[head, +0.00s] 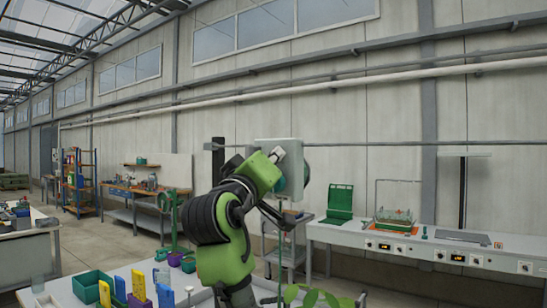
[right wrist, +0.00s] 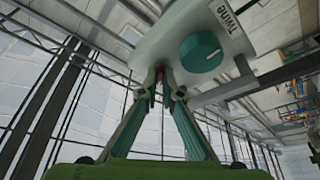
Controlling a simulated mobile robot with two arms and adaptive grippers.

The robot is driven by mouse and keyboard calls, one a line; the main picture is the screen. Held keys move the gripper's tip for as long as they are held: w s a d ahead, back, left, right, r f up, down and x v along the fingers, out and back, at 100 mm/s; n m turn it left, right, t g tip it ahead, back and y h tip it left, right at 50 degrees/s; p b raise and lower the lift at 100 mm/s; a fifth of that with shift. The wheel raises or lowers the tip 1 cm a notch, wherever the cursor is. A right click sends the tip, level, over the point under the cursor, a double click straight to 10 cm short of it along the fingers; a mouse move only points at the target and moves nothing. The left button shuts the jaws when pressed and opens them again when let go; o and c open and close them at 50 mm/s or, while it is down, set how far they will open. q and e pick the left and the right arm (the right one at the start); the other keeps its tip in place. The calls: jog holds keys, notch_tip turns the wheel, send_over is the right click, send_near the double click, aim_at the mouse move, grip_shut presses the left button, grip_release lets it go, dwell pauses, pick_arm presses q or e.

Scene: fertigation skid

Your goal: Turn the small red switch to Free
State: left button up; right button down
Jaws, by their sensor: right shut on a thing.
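A pale grey control box (head: 278,146) stands in the middle of the head view, partly hidden behind my right arm. It fills the top of the right wrist view (right wrist: 165,30), with a large teal knob (right wrist: 201,52) and a label reading "Twine". My right gripper (head: 277,157) is up against the box. In the right wrist view its fingertips (right wrist: 160,76) are closed together beside the teal knob. A sliver of the small red switch (right wrist: 160,73) shows between them; the rest is hidden, so its setting cannot be read. My left gripper is not in view.
A long white bench (head: 430,243) with dials and a green rack runs along the right wall. A table with yellow and blue holders (head: 138,284) and a green bin (head: 91,287) is at the front left. Green leaves (head: 312,297) show at the bottom edge.

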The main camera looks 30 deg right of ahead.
jog(key=shift+n+t+y, duration=0.3)
jog(key=shift+n, duration=0.4)
jog(key=c, duration=2.2)
grip_release()
jog(key=v, duration=1.2)
